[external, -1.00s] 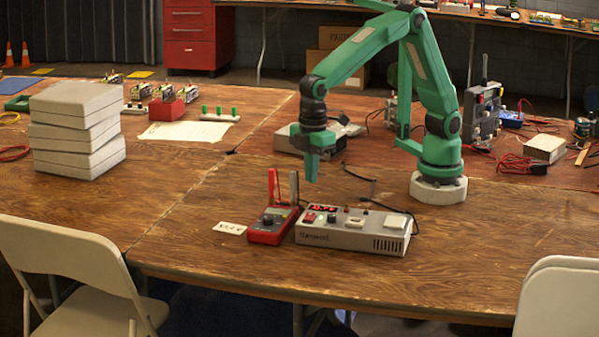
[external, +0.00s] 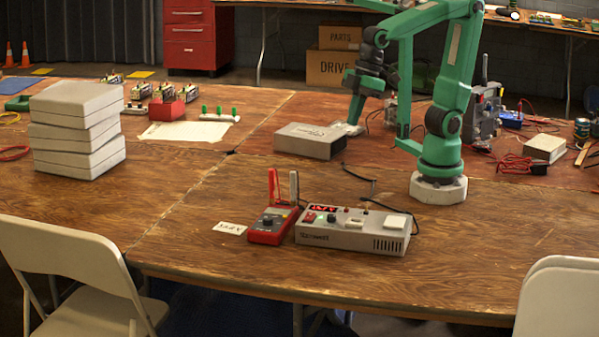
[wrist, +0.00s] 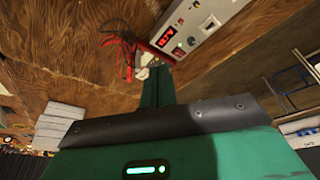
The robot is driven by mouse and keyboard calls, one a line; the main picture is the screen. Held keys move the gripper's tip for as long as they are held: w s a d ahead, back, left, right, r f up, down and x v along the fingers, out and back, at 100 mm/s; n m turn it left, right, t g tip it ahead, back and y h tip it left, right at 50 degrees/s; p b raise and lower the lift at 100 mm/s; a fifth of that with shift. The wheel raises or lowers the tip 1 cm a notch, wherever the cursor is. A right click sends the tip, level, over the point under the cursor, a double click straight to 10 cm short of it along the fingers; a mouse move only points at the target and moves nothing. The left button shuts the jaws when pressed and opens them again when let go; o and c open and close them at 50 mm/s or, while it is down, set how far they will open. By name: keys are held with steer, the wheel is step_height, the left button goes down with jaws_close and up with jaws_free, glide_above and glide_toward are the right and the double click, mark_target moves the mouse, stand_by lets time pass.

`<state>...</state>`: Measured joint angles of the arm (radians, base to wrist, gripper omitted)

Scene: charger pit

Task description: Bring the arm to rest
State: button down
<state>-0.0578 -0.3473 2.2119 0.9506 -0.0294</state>
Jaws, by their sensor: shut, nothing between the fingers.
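My green arm is folded back near its white base in the external view. My gripper (external: 355,112) hangs from the raised wrist, left of the base and near the grey box's right end. In the wrist view the green fingers (wrist: 158,82) lie together, with nothing between them. The grey charger unit (external: 352,232) with a red display stands on the front of the table, well away from the gripper. It also shows in the wrist view (wrist: 198,28). A red meter (external: 272,226) with a red and a grey upright piece stands at its left.
A grey box (external: 308,141) lies close to the gripper. A stack of pale boxes (external: 75,130) stands at the left. Radio-like gear (external: 484,118) and red cable (external: 497,165) are right of the base.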

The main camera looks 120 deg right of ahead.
steer(key=s+d+f+m+t, duration=0.1)
steer(key=s, duration=0.7)
steer(key=shift+s+d+t, duration=0.25)
steer(key=shift+d+t, duration=0.15)
stand_by(0.6)
